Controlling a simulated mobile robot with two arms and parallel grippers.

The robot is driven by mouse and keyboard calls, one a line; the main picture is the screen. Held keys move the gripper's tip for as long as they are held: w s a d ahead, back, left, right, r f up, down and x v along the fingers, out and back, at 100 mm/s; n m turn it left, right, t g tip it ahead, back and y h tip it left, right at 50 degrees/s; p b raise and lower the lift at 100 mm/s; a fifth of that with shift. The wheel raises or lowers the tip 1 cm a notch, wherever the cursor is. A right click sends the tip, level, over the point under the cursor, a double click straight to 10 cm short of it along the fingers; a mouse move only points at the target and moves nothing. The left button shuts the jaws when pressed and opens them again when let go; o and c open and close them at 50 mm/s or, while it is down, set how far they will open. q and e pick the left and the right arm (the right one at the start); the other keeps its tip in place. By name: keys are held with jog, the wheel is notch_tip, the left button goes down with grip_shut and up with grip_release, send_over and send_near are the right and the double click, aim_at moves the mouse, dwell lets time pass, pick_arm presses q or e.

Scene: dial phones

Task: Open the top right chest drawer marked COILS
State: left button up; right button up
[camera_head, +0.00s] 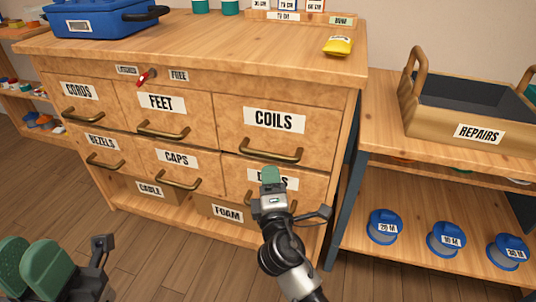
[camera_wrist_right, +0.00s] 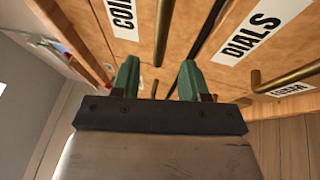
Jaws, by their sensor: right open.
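The COILS drawer (camera_head: 250,138) is at the top right of the wooden chest and looks shut flush. Its brass bar handle (camera_head: 270,151) runs along its lower part. In the right wrist view the handle (camera_wrist_right: 163,30) runs upright, its near end in line with the gap between my green fingers. My right gripper (camera_head: 270,176) is open and empty, just below the handle in the head view, covering part of the DIALS label (camera_wrist_right: 262,30). I cannot tell whether it touches. My left gripper (camera_head: 32,262) is low at the left, its pads apart, holding nothing visible.
A small red lever (camera_head: 146,77) sits between the LATCHED (camera_head: 127,70) and FREE (camera_head: 179,76) labels, its tip lower left. A blue toolbox (camera_head: 95,22) and yellow packet (camera_head: 338,46) are on top. A REPAIRS tray (camera_head: 430,112) stands on the right bench.

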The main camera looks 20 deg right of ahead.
aim_at(268, 155)
jog(key=b+x, duration=0.1)
jog(key=x, duration=0.7)
jog(key=shift+s, duration=0.1)
grip_shut()
